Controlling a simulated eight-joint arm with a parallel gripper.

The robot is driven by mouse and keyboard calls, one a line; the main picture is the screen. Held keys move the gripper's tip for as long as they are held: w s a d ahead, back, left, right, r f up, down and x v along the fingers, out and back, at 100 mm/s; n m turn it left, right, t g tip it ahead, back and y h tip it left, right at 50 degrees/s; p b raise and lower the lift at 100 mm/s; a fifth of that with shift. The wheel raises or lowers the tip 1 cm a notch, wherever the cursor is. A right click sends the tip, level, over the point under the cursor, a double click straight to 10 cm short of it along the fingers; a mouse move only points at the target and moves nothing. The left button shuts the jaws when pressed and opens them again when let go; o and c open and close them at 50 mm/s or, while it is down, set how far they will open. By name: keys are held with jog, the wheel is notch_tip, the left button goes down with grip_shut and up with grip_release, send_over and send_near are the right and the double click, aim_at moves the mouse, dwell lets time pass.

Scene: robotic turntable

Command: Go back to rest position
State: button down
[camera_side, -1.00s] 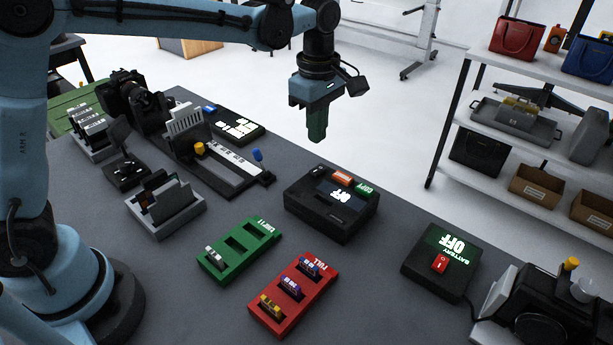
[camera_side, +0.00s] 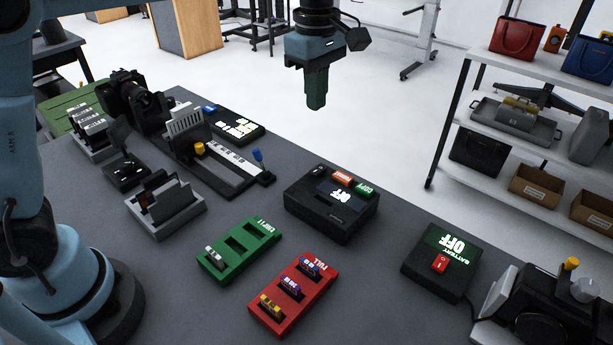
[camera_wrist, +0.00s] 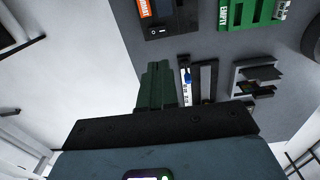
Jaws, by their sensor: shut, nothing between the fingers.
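My gripper (camera_side: 316,103) hangs in the air at the top centre of the side view, fingers pointing down. Its green fingers are shut with nothing between them. It is above and behind the black device with the orange and green buttons (camera_side: 331,205), well clear of it. In the wrist view the closed fingers (camera_wrist: 157,68) point toward the table, and the device shows at the top edge (camera_wrist: 166,18).
The table holds a green tray (camera_side: 238,250), a red tray (camera_side: 293,294), a battery box (camera_side: 438,262), a grey card holder (camera_side: 166,208), a slider rail (camera_side: 225,166) and a camera (camera_side: 135,100). A shelf (camera_side: 465,120) stands at the right. Air around my gripper is clear.

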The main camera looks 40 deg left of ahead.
jog(key=s+a+f+m+t, duration=0.2)
jog(key=s+a+m+t, duration=0.1)
jog(key=s+m, duration=0.4)
jog(key=s+a+f+m+t, duration=0.3)
jog(key=s+a+m, duration=0.2)
jog(key=s+m, duration=0.3)
jog(key=shift+a+f+m+t, duration=0.2)
jog(key=shift+f+m+t, duration=0.1)
jog(key=shift+m, duration=0.7)
jog(key=c, duration=1.8)
grip_release()
jog(key=shift+s+f+m, duration=0.15)
jog(key=shift+f+m, duration=0.05)
jog(key=shift+m, duration=0.1)
jog(key=shift+o, duration=2.6)
jog(key=w+d+r+g, duration=0.2)
jog(key=w+d+r, duration=0.1)
jog(key=w+r, duration=0.2)
jog(key=w, duration=0.2)
jog(key=shift+w+g, duration=0.3)
jog(key=shift+g, duration=0.1)
jog(key=g, duration=0.4)
send_over(320, 168)
notch_tip(320, 168, down, 2)
notch_tip(320, 168, down, 12)
jog(key=shift+w+r, duration=0.1)
jog(key=shift+c, duration=0.2)
